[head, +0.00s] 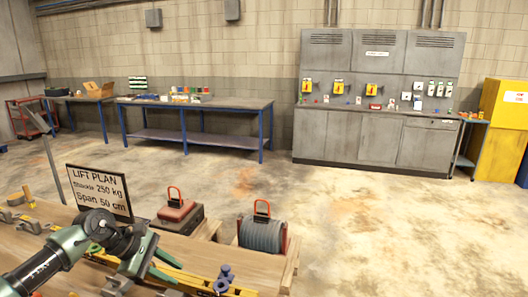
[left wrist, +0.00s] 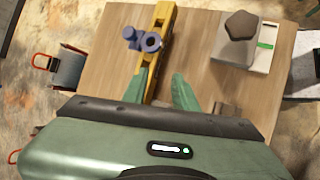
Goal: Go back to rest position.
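My left gripper (head: 162,267) is low over the wooden bench in the head view. In the left wrist view its two green fingers (left wrist: 161,88) stand apart with nothing between them. A yellow bar (left wrist: 163,30) lies on the bench beyond the fingers, and one finger overlaps it in the picture. A blue-grey shackle-like piece (left wrist: 142,40) is at the bar, ahead of the fingers; it also shows in the head view (head: 223,280). I cannot tell how far the fingers are above the bench. My right gripper is in neither view.
A sign (head: 98,190) reading "LIFT PLAN, Shackle 250 kg, Span 50 cm" stands behind my left arm. A dark knob on a pale base (left wrist: 240,42) sits right of the bar.

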